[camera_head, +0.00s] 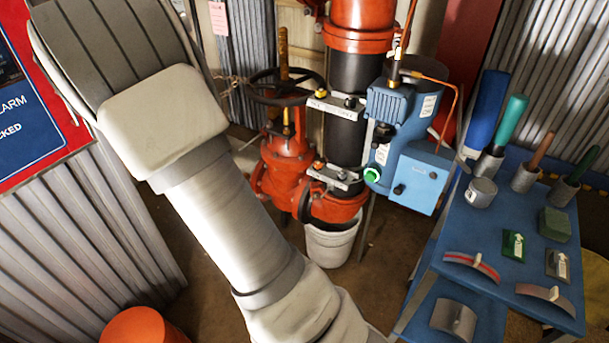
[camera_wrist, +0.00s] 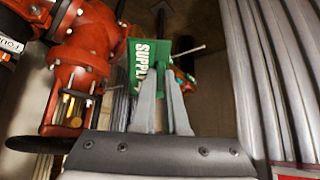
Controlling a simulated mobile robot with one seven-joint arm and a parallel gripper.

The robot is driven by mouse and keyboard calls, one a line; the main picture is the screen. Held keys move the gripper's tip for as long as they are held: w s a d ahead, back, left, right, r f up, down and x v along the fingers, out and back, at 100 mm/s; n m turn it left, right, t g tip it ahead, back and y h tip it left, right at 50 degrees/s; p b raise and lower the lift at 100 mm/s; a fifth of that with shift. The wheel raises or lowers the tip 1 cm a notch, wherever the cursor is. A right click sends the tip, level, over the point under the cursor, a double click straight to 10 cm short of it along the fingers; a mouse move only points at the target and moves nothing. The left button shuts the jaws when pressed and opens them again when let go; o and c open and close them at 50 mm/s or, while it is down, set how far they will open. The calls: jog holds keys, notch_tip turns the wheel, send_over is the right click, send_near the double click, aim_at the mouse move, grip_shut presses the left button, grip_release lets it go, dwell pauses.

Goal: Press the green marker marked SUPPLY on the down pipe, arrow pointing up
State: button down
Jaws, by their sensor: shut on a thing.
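In the wrist view my gripper (camera_wrist: 160,72) is shut on a green marker (camera_wrist: 141,52) with white SUPPLY lettering running down it. Below the word, the arrow is too blurred and covered to read. The marker is held clear of the red pipework (camera_wrist: 85,45) on the left. In the head view my arm hides the gripper and the held marker. A vertical pipe (camera_head: 347,143), red at its ends and black in the middle, stands behind. I cannot tell which pipe is the down pipe.
A blue unit (camera_head: 400,115) with a green button is fixed beside the pipe. A black handwheel (camera_head: 285,84) sits left of it, a white bucket (camera_head: 331,243) below. Corrugated metal walls flank both sides.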

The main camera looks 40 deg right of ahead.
jog(key=d+m+t+h+b, duration=0.2)
jog(key=d+m+h+b, duration=0.15)
jog(key=d, duration=0.45)
jog(key=s+d+r+m+g+h+b, duration=0.4)
jog(key=s+d+m+h+b, duration=0.2)
jog(key=s+d+h, duration=0.4)
jog(key=s+d+b, duration=0.1)
jog(key=s+d, duration=0.2)
jog(key=shift+r+b, duration=0.15)
jog(key=shift+b, duration=0.2)
jog(key=shift+s+h, duration=0.1)
jog(key=shift+h, duration=0.15)
jog(key=b, duration=0.2)
send_near(335, 134)
jog(key=shift+x, duration=2.7)
jog(key=shift+d, duration=0.45)
jog(key=c, duration=0.9)
grip_release()
jog(key=shift+o, duration=0.2)
